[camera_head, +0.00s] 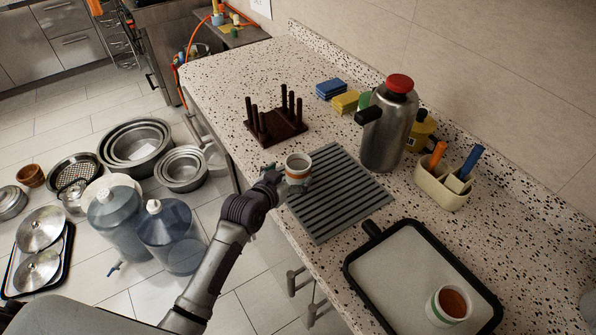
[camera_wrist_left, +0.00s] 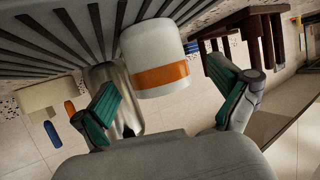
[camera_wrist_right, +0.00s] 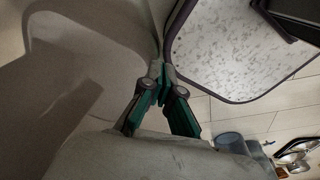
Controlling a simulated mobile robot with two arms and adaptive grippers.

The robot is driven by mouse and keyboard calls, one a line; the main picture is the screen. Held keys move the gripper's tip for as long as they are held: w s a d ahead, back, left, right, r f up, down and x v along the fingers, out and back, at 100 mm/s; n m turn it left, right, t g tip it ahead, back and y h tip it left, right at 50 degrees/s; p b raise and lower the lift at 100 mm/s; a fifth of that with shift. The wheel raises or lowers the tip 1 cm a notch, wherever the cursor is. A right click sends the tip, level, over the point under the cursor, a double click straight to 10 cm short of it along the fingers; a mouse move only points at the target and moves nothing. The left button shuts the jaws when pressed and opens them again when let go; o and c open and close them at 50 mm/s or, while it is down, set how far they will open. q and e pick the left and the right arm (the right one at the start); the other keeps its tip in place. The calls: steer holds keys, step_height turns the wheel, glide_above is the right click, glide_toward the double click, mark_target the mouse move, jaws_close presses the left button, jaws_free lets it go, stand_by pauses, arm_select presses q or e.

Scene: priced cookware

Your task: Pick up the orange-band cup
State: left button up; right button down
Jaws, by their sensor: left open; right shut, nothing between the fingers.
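The orange-band cup (camera_head: 298,167) is white with an orange band and stands upright on the grey ribbed mat (camera_head: 335,190), near its upper left corner. My left gripper (camera_head: 285,183) is at the cup's near left side in the head view. In the left wrist view the cup (camera_wrist_left: 156,60) lies ahead between the two green-padded fingers of my left gripper (camera_wrist_left: 165,105), which are spread apart with gaps on both sides. My right gripper (camera_wrist_right: 158,85) shows only in its own wrist view, with its fingertips together and empty.
A steel jug (camera_head: 388,130) with a red lid stands right of the mat. A dark pegged rack (camera_head: 277,128) stands behind the cup. A black-rimmed tray (camera_head: 400,265) carries a green-banded cup (camera_head: 449,305) at the front. A cream caddy (camera_head: 440,187) stands at right.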

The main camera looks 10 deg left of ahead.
mark_target(304, 164)
arm_select(q)
steer(key=p+x, duration=0.1)
steer(key=x, duration=0.4)
steer(key=shift+s+d, duration=0.1)
steer(key=shift+d, duration=0.05)
steer(key=shift+r, duration=0.1)
steer(key=shift+s, duration=0.1)
steer(key=c, duration=1.3)
